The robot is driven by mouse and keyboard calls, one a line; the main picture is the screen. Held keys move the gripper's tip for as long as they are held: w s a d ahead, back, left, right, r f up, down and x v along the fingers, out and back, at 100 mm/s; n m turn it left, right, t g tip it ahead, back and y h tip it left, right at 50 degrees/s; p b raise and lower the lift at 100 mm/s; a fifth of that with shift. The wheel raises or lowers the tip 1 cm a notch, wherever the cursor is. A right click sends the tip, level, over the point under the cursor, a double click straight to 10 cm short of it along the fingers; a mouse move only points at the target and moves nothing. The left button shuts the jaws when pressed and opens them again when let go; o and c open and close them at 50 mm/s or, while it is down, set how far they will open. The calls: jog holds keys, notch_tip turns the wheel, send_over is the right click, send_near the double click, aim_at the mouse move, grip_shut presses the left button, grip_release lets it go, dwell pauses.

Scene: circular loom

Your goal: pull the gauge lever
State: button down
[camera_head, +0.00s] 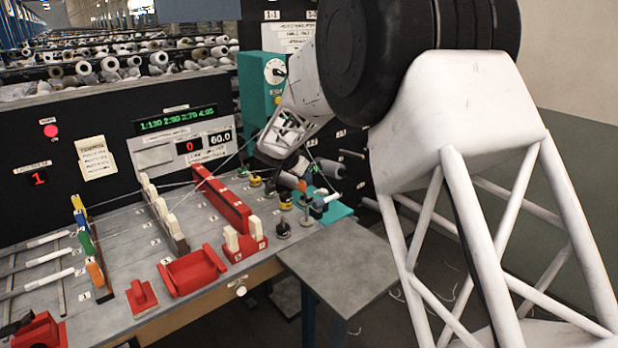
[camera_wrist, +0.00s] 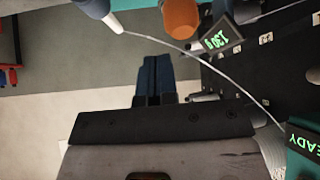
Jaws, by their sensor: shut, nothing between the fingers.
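My gripper (camera_wrist: 157,65) shows in the wrist view as two dark blue fingers pressed together, with nothing between them. A small gauge with a green readout (camera_wrist: 216,38) lies ahead and to the right of the fingertips, apart from them. An orange rounded part (camera_wrist: 180,18) is beyond the fingertips. I cannot tell for sure which part is the gauge lever. In the head view, my arm reaches over the right end of the loom table, and its wrist hides part of the area near the teal base (camera_head: 338,213).
A pale thread (camera_wrist: 160,40) curves past the fingertips from a grey-blue cone (camera_wrist: 92,7). A teal box with green letters (camera_wrist: 303,150) is at the lower right. In the head view, the table holds red blocks (camera_head: 192,270) and threads; a bare grey side table (camera_head: 340,255) stands in front.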

jog(key=w+d+r+n+g+y, duration=0.6)
jog(key=w+r+n+g+y, duration=0.1)
jog(key=n, duration=0.8)
jog(key=shift+w+d+r+g+y, duration=0.2)
jog(key=shift+d+r+g+y, duration=0.2)
jog(key=shift+r+y, duration=0.15)
jog(key=shift+f, duration=0.15)
dwell(0.3)
jog(key=x, duration=0.3)
jog(key=a+x, duration=0.1)
jog(key=x, duration=0.3)
jog(key=s+x, duration=0.1)
jog(key=x, duration=0.3)
jog(key=shift+s+a+r, duration=0.15)
jog(key=shift+a+r, duration=0.1)
jog(key=shift+a, duration=0.15)
jog(key=shift+s+a+f, duration=0.2)
jog(key=shift+s+a, duration=0.15)
jog(key=shift+a, duration=0.25)
